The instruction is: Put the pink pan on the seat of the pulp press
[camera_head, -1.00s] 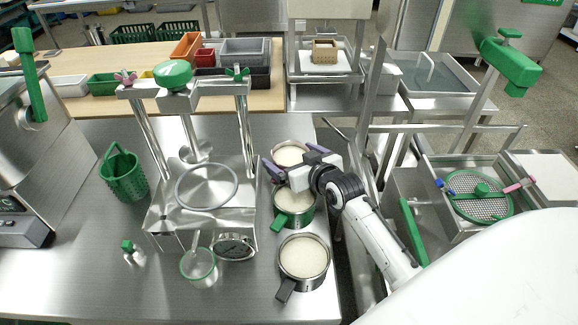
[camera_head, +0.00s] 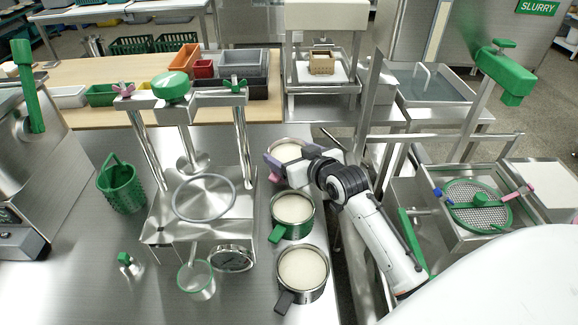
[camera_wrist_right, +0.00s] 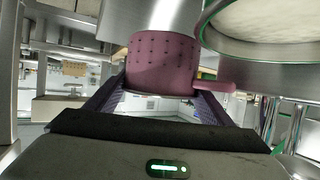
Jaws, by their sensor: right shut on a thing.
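The pink pan (camera_head: 286,145) stands at the back of a row of pans on the steel bench, partly hidden by my right gripper (camera_head: 277,160). Its cream contents show. In the right wrist view, a pink part with small dots (camera_wrist_right: 160,62) lies between my right fingers, which are shut on it, below a steel wall. My left gripper is not in view. The pulp press (camera_head: 160,228), with posts and a green knob, stands to the left. Its round seat (camera_head: 204,198) is empty, under the raised plate.
A green pan (camera_head: 292,212) and a black-handled pan (camera_head: 302,270) stand in front of the pink pan. A glass cup (camera_head: 196,280) and gauge (camera_head: 232,258) are at the press front. A green basket (camera_head: 121,187) stands left. Steel posts (camera_head: 368,110) rise close right of my arm.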

